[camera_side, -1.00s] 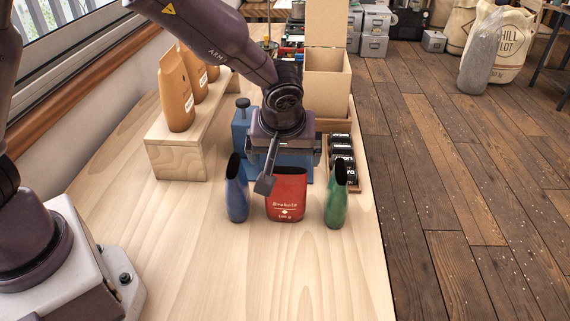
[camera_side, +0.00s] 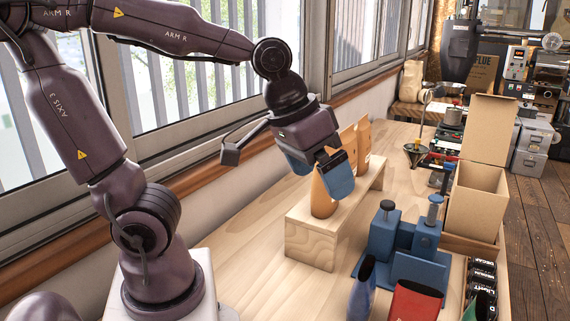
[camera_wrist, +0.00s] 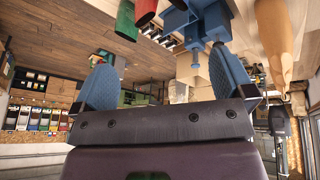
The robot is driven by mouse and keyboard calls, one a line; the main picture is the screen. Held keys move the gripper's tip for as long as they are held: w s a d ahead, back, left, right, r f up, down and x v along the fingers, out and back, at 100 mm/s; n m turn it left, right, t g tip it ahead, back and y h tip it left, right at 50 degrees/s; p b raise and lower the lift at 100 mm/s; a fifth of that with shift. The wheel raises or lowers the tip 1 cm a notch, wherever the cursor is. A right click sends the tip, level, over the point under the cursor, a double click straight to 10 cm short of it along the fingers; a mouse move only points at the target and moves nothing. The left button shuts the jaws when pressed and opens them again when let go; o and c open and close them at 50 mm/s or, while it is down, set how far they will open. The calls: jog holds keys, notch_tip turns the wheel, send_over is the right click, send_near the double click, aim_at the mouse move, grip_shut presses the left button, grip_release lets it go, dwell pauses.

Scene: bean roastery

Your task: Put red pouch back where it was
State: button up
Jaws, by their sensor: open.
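The red pouch (camera_side: 413,303) stands on the table in front of the blue press-like fixture (camera_side: 416,270), between the blue pouch (camera_side: 362,292) and the green pouch (camera_side: 480,308). The picture's bottom edge cuts off its lower part. It also shows at the top of the wrist view (camera_wrist: 146,9), partly out of frame. My gripper (camera_side: 320,178) is open and empty, raised well away from the red pouch, at the wooden riser with tan pouches. Its blue fingers overlap the nearest tan pouch (camera_side: 323,198) in the picture; contact cannot be told. Both fingers show apart in the wrist view (camera_wrist: 165,85).
The wooden riser (camera_side: 312,245) holds several tan pouches. An open cardboard box (camera_side: 478,200) stands at the back right, with a rack of dark packets (camera_side: 482,275) before it. A window wall borders the table's left. Bare table lies between riser and fixture.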

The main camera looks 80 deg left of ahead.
jog(key=s, duration=0.1)
jog(key=s+m, duration=0.1)
jog(key=s, duration=0.1)
jog(key=s+a+r+m+t, duration=0.1)
jog(key=s, duration=0.1)
jog(key=shift+y, duration=0.3)
